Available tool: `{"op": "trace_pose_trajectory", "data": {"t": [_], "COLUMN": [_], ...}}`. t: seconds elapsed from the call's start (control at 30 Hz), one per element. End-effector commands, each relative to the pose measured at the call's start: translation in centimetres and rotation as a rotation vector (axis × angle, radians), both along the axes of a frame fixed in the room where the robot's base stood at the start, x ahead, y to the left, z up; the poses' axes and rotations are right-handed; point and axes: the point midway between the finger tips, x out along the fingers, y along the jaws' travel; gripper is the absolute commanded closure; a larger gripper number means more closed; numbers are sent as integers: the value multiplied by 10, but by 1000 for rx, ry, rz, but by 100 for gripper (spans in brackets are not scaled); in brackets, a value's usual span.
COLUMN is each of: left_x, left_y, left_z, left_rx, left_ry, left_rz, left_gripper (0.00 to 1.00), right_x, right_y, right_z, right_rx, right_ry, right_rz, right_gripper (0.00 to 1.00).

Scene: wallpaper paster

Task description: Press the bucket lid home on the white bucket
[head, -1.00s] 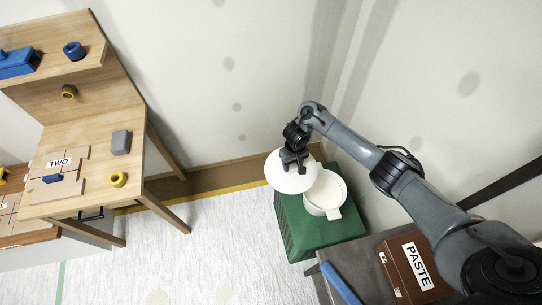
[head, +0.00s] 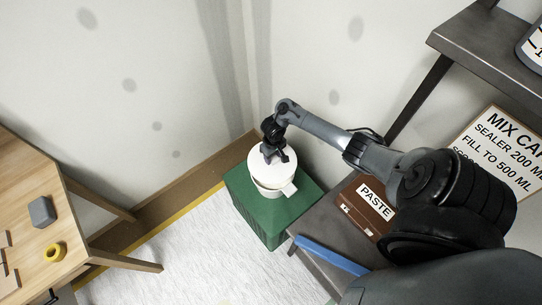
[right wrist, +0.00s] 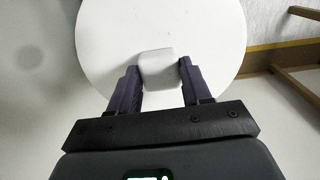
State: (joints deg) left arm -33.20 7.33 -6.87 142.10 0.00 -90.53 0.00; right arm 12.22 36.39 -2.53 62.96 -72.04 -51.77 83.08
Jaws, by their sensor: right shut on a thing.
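The white bucket (head: 272,191) stands on the green box, with a white tab on its lower right side. The round white bucket lid (head: 257,166) is over the bucket in the head view and covers most of its mouth. I cannot tell whether it touches the rim. My right gripper (head: 273,156) is above the lid, shut on its knob. In the right wrist view the two fingers (right wrist: 158,78) grip the pale square knob (right wrist: 159,69) of the lid (right wrist: 115,35). The bucket is hidden there. My left gripper is not in view.
The green box (head: 262,222) stands in the corner by the walls. A dark bench with a brown PASTE box (head: 366,207) and a blue bar (head: 332,256) is to its right. A wooden table (head: 30,180) is at left, with open floor between.

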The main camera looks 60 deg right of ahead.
Motion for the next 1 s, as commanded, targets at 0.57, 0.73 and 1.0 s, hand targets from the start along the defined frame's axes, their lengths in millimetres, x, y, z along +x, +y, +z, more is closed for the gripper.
{"op": "trace_pose_trajectory", "data": {"t": [0.57, 0.73, 1.0], "left_x": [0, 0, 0], "left_y": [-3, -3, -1], "left_z": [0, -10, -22], "left_rx": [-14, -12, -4], "left_ry": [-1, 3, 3], "left_rz": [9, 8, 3], "left_gripper": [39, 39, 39], "right_x": [-3, -3, -2], "right_y": [2, 2, 2], "right_z": [-17, -32, -50], "right_rx": [-1, -1, 0], "right_ry": [7, 7, 5], "right_rz": [-2, -3, -3], "right_gripper": [84, 84, 84]}}
